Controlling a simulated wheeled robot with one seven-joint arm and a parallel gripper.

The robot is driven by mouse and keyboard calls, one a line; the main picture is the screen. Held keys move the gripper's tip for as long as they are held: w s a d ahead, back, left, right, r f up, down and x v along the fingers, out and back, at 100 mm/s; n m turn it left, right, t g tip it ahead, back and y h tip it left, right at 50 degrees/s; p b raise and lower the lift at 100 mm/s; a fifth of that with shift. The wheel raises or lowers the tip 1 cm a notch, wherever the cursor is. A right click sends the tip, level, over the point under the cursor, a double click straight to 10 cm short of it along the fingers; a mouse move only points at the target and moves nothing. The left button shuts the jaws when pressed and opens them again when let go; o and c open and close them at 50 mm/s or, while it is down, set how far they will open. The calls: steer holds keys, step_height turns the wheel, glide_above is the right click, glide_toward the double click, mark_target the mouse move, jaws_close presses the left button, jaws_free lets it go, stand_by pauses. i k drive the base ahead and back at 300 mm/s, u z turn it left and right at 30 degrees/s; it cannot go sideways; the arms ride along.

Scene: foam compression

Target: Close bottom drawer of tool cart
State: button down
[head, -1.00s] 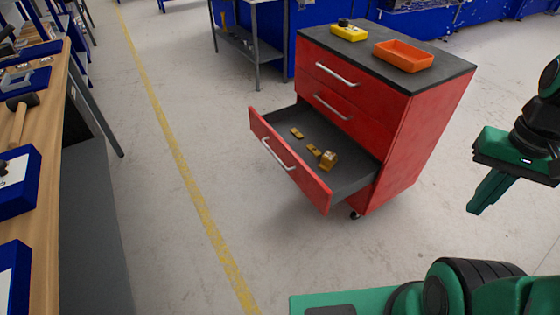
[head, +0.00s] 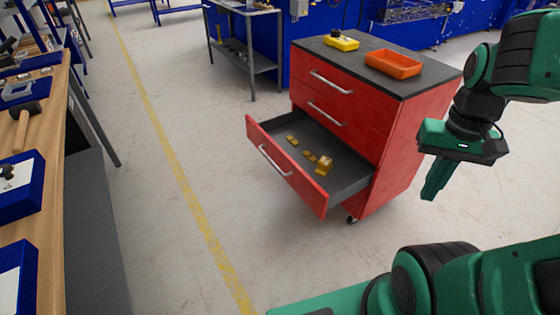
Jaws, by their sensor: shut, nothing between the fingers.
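The red tool cart (head: 400,135) stands right of centre with a dark top. Its bottom drawer (head: 285,167) is pulled out toward the left front, with a silver handle (head: 275,160) on its red front. Several small yellow-brown items (head: 323,164) lie inside the drawer. The two upper drawers (head: 327,95) are closed. My gripper (head: 429,193) is shut and empty, pointing down at the right of the cart. In the picture it is apart from the drawer and to the right of it.
An orange tray (head: 393,64) and a yellow item (head: 341,40) sit on the cart top. A yellow floor line (head: 185,190) crosses the open floor between bench and cart.

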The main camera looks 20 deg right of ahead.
mark_target(351, 173)
steer(key=i, duration=1)
